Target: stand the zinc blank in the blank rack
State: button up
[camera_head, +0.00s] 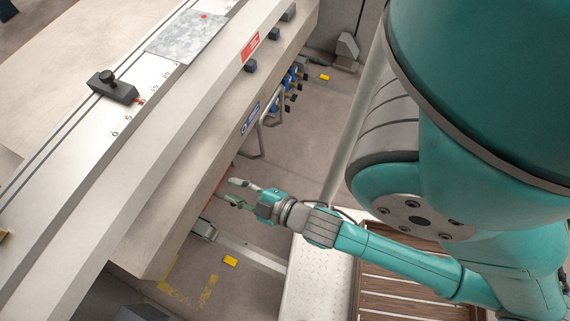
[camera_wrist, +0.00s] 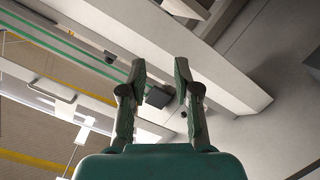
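The zinc blank (camera_head: 188,34) is a mottled grey sheet with a small red mark. It lies flat on the machine's pale table, beside the ruled scale, at the top of the head view. My gripper (camera_head: 235,192) is low beside the machine's front edge, well apart from the blank. Its two fingers are spread with nothing between them; the wrist view (camera_wrist: 160,78) also shows them apart. I cannot make out the blank rack for certain in either view.
A black stop with a knob (camera_head: 112,87) sits on the scale. The machine's long pale front beam (camera_head: 150,150) lies between my gripper and the blank. Blue-handled tools (camera_head: 291,76) hang beyond. Brown wooden slats (camera_head: 415,285) and a white perforated surface (camera_head: 322,270) lie below my arm.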

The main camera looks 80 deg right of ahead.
jog(key=s+a+r+m+y, duration=0.2)
jog(key=s+a, duration=0.1)
jog(key=s, duration=0.3)
jog(key=s+a+r+m+y, duration=0.2)
jog(key=s+a, duration=0.2)
jog(key=s, duration=0.3)
jog(key=shift+s, duration=0.15)
jog(key=shift+w, duration=0.2)
jog(key=shift+d, duration=0.1)
